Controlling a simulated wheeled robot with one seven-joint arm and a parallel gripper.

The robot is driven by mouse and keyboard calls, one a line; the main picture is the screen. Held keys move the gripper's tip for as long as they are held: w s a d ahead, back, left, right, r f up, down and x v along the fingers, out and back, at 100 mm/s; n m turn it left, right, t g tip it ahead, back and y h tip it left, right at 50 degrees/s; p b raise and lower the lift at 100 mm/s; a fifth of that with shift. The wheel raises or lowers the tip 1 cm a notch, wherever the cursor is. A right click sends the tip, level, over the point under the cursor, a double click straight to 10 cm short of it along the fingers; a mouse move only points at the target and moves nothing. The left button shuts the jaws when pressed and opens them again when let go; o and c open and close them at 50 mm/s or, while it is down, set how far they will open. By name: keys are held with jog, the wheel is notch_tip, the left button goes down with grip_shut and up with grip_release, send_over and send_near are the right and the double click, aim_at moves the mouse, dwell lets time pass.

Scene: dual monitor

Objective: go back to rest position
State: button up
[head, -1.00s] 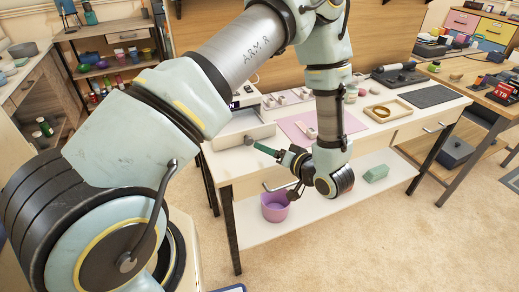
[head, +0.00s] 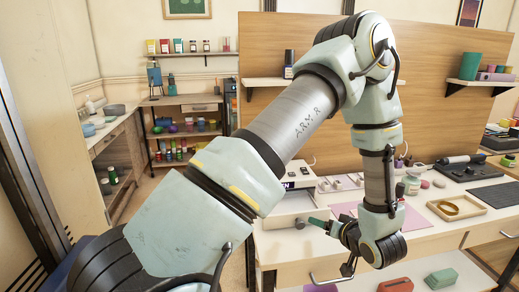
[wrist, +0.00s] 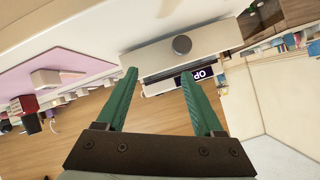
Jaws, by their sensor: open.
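My gripper (wrist: 160,82) has two green fingers spread apart with nothing between them in the wrist view. In the head view my gripper (head: 312,224) is partly hidden by its own wrist, at the front of the white workbench. Beyond the fingertips in the wrist view is a white drawer front with a round dark knob (wrist: 182,45); the gripper is apart from it. My arm is raised and bent, with the forearm hanging down in front of the bench.
The white workbench (head: 300,243) carries a pink mat, a wooden tray (head: 455,209) with a gold ring, and small jars. A lower shelf holds a red block (head: 396,285) and a green block (head: 441,279). A wooden back panel (head: 270,110) stands behind. Shelves stand at the far left.

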jog(key=w+a+r+g+h, duration=0.4)
jog(key=w+a+r+h, duration=0.1)
jog(key=w+a+r, duration=0.15)
jog(key=s+a+r+g+y, duration=0.1)
jog(key=s+a+r+g, duration=0.2)
jog(key=s+a, duration=0.3)
jog(key=s+a+r+n+g+y, duration=0.1)
jog(key=s+a+r+g, duration=0.2)
jog(key=s+a, duration=0.4)
jog(key=a+r, duration=0.1)
jog(key=a, duration=0.7)
jog(key=shift+a, duration=0.2)
